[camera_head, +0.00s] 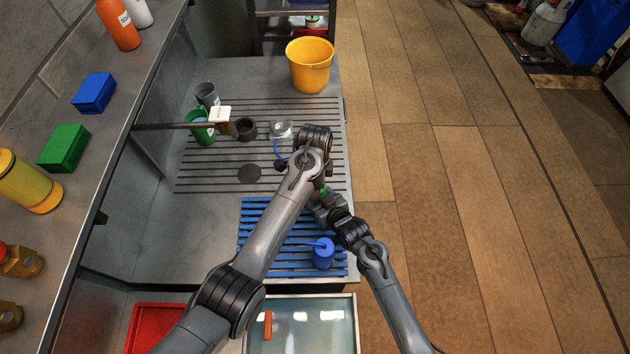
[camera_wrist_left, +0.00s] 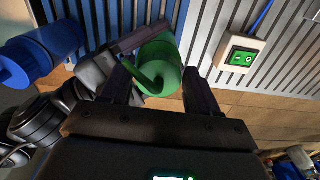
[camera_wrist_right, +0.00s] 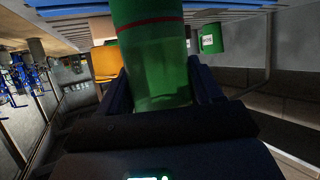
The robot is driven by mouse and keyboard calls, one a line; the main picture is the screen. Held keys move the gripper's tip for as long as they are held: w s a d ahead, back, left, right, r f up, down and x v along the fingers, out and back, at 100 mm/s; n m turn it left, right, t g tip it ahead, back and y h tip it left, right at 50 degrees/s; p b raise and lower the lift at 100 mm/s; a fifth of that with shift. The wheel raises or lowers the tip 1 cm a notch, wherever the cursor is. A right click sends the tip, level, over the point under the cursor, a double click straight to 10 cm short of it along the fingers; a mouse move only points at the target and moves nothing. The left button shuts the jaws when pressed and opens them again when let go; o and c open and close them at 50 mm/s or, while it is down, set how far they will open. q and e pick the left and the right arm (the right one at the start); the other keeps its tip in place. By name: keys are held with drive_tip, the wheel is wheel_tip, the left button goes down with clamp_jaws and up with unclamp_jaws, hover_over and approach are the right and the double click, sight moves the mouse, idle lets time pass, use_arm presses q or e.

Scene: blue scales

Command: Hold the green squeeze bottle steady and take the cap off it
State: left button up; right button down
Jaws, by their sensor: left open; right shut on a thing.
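The green squeeze bottle (camera_wrist_right: 155,50) fills the middle of the right wrist view, with a thin red line around it. My right gripper (camera_wrist_right: 162,88) is shut on it. In the head view only a small green part (camera_head: 323,191) shows between my two wrists, at the edge of the blue slatted rack. In the left wrist view a rounded green end with a curled edge (camera_wrist_left: 160,65) sits between the fingers of my open left gripper (camera_wrist_left: 158,92). I cannot tell where the cap meets the bottle. My left arm hides most of it in the head view.
A blue bottle (camera_head: 323,254) stands on the blue slatted rack (camera_head: 258,238). A yellow bucket (camera_head: 310,65), a green cup (camera_head: 201,130) and dark cups stand on the grey counter.

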use_arm(q)
drive_tip(key=c, duration=0.8)
drive_tip(key=n, duration=0.6)
drive_tip(key=shift+s+n, duration=0.15)
drive_tip(key=shift+n, duration=0.25)
drive_tip(key=o, duration=1.1)
drive_tip(key=shift+o, duration=0.2)
drive_tip(key=shift+s+d, duration=0.1)
